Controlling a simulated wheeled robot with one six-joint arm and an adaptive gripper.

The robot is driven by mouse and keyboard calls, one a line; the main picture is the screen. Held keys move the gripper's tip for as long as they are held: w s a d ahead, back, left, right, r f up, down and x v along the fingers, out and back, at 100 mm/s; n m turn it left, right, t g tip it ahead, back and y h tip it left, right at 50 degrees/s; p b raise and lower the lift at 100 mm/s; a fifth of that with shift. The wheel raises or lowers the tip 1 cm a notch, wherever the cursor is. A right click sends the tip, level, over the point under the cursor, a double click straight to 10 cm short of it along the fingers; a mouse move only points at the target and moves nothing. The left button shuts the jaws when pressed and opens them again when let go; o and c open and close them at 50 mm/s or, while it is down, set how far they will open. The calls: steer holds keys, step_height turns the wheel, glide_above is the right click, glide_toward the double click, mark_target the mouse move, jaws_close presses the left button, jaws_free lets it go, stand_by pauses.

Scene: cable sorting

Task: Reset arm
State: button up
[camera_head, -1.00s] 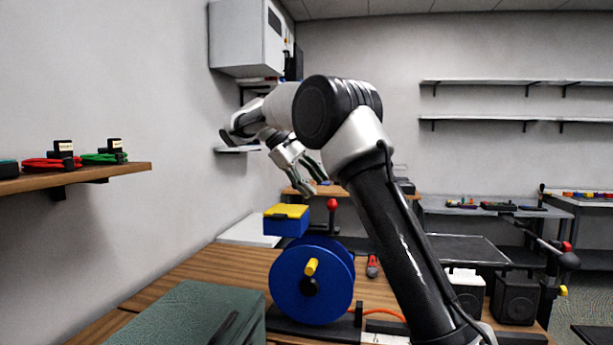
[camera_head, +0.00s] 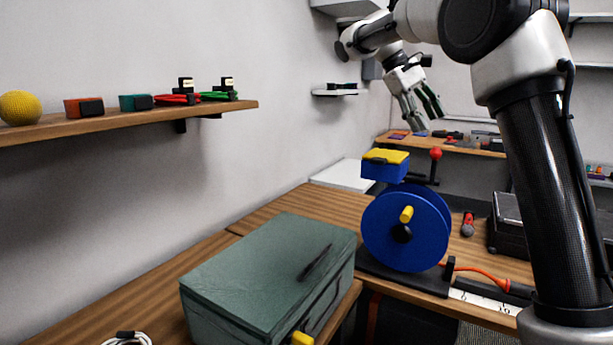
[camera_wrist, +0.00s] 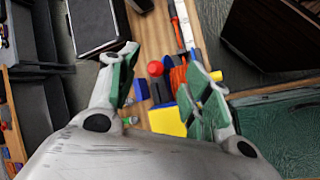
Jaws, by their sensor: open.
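My gripper (camera_head: 423,108) is raised above the wooden bench, up and to the right of the yellow-topped blue box (camera_head: 384,166). Its fingers are apart and hold nothing. In the wrist view my gripper (camera_wrist: 163,95) shows two green-padded fingers spread over the bench. Between and beyond them are a red ball knob (camera_wrist: 155,68), a yellow block top (camera_wrist: 166,120) and part of an orange coil (camera_wrist: 178,76).
A blue reel (camera_head: 385,235) stands on the bench (camera_head: 285,215). A green case (camera_head: 265,265) is at the front. A wall shelf (camera_head: 130,120) at left holds a yellow ball (camera_head: 20,108), small boxes and red and green cables. A red-handled tool (camera_head: 467,224) lies behind the reel.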

steer(key=s+d+f+m+t+y, duration=0.1)
steer(key=s+f+y, duration=0.1)
steer(key=s, duration=0.6)
steer(key=s+d+f+m+t+y, duration=0.1)
steer(key=s+d+f+t, duration=0.15)
steer(key=s, duration=0.55)
steer(key=s+d+f+t+y, duration=0.1)
steer(key=s+f+y, duration=0.15)
steer(key=s, duration=0.65)
steer(key=s+a+f+m+t+y, duration=0.1)
steer(key=s+f+m+t, duration=0.1)
steer(key=s+f, duration=0.6)
steer(key=shift+a+f, duration=0.25)
steer(key=shift+a, duration=0.1)
steer(key=shift+s, duration=0.1)
